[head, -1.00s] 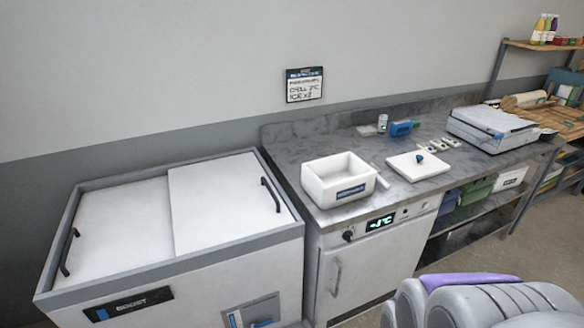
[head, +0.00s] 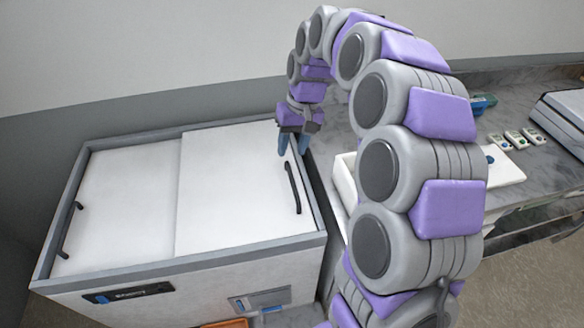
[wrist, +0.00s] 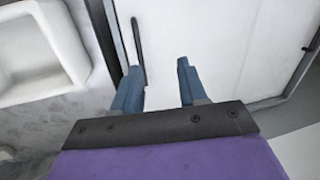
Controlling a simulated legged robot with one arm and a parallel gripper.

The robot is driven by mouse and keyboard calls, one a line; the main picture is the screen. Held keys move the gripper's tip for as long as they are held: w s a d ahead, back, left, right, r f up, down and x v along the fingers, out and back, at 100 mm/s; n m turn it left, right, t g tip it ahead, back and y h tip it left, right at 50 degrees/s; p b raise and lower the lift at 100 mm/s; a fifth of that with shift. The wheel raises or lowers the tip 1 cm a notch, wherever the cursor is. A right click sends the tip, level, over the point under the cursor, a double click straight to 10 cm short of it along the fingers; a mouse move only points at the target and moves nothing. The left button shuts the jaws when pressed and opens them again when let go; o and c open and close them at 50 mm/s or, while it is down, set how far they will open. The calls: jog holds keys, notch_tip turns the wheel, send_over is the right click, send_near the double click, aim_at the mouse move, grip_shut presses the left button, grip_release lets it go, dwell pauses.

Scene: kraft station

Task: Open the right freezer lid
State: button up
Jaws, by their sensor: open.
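The chest freezer has two white sliding lids. The right lid (head: 235,190) lies flat, closed, with its edge over the left lid (head: 125,205). A black bar handle (head: 293,188) runs along the right lid's right side. My gripper (head: 293,143) is open and empty, pointing down above the far right corner of the freezer, just beyond the handle's far end. In the wrist view, two blue fingers (wrist: 158,85) stand apart over the white lid. The black handle (wrist: 138,45) shows ahead of the left finger, apart from it as far as I can tell.
A white bin (head: 345,185) stands on the grey counter close to the freezer's right side; it also shows at the wrist view's left (wrist: 40,50). The left lid has its own black handle (head: 68,230). A wall rises behind the freezer.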

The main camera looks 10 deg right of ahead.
jog(key=w+d+f+m+p, duration=0.1)
jog(key=w+d+f, duration=0.2)
jog(key=w+d, duration=0.4)
jog(key=b, duration=0.2)
send_near(291, 176)
jog(key=b+x, duration=0.1)
jog(key=x, duration=0.6)
jog(key=shift+d+f, duration=0.15)
jog(key=shift+f, duration=0.1)
jog(key=shift+a+f, duration=0.35)
jog(key=shift+f, duration=0.05)
jog(key=shift+d, duration=0.25)
jog(key=c, duration=0.4)
jog(key=shift+a, duration=0.15)
grip_shut()
